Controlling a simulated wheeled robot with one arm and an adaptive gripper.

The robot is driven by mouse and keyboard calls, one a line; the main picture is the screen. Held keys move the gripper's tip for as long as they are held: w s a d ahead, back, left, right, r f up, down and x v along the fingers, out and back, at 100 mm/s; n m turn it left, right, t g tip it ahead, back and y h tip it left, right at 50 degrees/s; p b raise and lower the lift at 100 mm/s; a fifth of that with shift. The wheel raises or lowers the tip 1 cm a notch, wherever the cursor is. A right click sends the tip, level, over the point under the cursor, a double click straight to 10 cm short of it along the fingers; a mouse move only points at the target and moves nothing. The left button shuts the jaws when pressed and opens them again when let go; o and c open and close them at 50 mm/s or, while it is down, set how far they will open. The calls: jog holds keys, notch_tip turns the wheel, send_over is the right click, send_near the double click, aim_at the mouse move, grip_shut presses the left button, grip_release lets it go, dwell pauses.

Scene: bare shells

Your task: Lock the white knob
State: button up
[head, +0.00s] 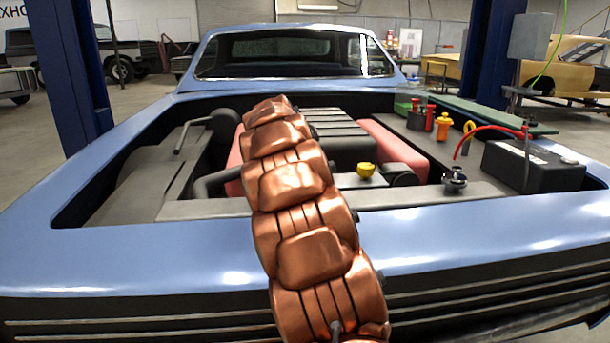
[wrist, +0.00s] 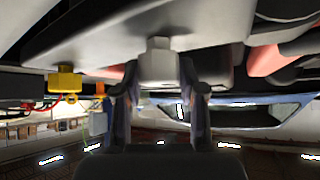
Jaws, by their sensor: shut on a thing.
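The white knob (wrist: 158,62) is a pale, faceted piece on a grey panel in the wrist view, which looks upside down. My gripper (wrist: 159,78) has one dark finger on each side of the knob and is shut on it. The knob's turn position cannot be told. In the head view my copper-coloured arm reaches over the car's open engine bay. It hides the gripper and the white knob there.
A yellow cap (head: 366,170) stands right of my arm; a yellow knob (wrist: 63,84) shows left of the white one. A black battery (head: 535,165) with a red cable (head: 490,128) is at right. Red, yellow and green containers stand behind. The blue front edge (head: 130,262) lies nearest.

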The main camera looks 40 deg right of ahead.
jog(key=shift+m+g+h+b, duration=0.3)
jog(key=shift+m+g+b, duration=0.2)
jog(key=shift+m+g, duration=0.8)
jog(key=shift+m, duration=0.5)
jog(key=o, duration=1.2)
jog(key=shift+c, duration=0.2)
jog(key=v, duration=1.2)
